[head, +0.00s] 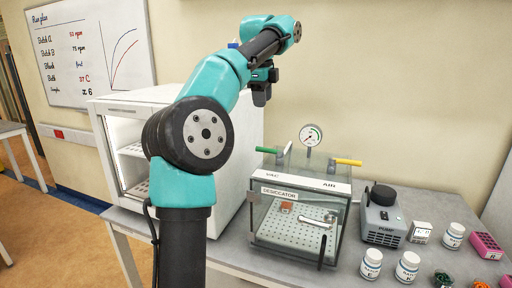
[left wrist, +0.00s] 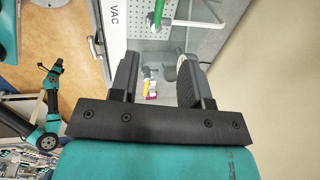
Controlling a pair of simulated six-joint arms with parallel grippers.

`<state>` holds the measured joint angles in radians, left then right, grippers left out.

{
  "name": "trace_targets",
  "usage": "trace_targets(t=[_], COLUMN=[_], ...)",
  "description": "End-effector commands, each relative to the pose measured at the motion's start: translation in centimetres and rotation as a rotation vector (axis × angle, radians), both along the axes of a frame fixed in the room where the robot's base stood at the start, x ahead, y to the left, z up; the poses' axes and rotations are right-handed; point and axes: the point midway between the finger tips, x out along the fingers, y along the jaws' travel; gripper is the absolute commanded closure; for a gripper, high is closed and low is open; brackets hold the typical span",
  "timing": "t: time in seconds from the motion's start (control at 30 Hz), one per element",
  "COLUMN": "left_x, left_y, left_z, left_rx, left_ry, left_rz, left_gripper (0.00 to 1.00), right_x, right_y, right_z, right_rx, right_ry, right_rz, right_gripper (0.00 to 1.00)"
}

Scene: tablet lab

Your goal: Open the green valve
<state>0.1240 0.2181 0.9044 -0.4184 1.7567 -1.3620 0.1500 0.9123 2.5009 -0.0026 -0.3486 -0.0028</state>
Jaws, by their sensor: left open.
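The green valve handle (head: 267,150) sticks out to the left from the top left corner of the clear desiccator (head: 246,222), beside the VAC label. It also shows at the top of the left wrist view (left wrist: 159,13), beyond my fingertips. My left gripper (head: 261,98) is above the green valve, pointing down, apart from it. In the left wrist view its two black fingers (left wrist: 157,72) stand well apart with nothing held between them. My right arm shows small at the left of that view; its gripper (left wrist: 53,68) is too small to read.
A yellow valve handle (head: 348,162) is at the desiccator's right, with a pressure gauge (head: 311,136) behind. A pump (head: 383,222) and white jars (head: 408,266) stand to the right. A white cabinet (head: 240,150) is directly left of the desiccator. The wall (head: 400,80) is close behind.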

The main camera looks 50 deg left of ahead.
Motion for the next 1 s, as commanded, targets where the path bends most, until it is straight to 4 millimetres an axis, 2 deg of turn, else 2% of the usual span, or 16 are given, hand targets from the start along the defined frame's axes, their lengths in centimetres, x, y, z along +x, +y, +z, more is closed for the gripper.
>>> trace_targets(t=[0.37, 0.57, 0.73, 1.0], left_x=[0.0, 0.2, 0.5, 1.3], left_y=[0.0, 0.2, 0.3, 0.7], left_z=[-0.1, -1.3, -3.2, -7.5], left_rx=[0.001, 0.001, 0.000, -0.001], left_ry=[0.001, 0.002, 0.004, 0.003], left_rz=[-0.001, 0.000, 0.000, 0.000], left_gripper=[0.57, 0.57, 0.57, 0.57], right_x=[0.0, 0.0, 0.0, 0.0], right_y=[0.0, 0.0, 0.0, 0.0], right_z=[0.0, 0.0, 0.0, 0.0], right_rx=[0.000, 0.000, 0.000, 0.000], right_ry=[0.000, 0.000, 0.000, 0.000], right_rz=[0.000, 0.000, 0.000, 0.000], right_gripper=[1.00, 1.00, 1.00, 1.00])
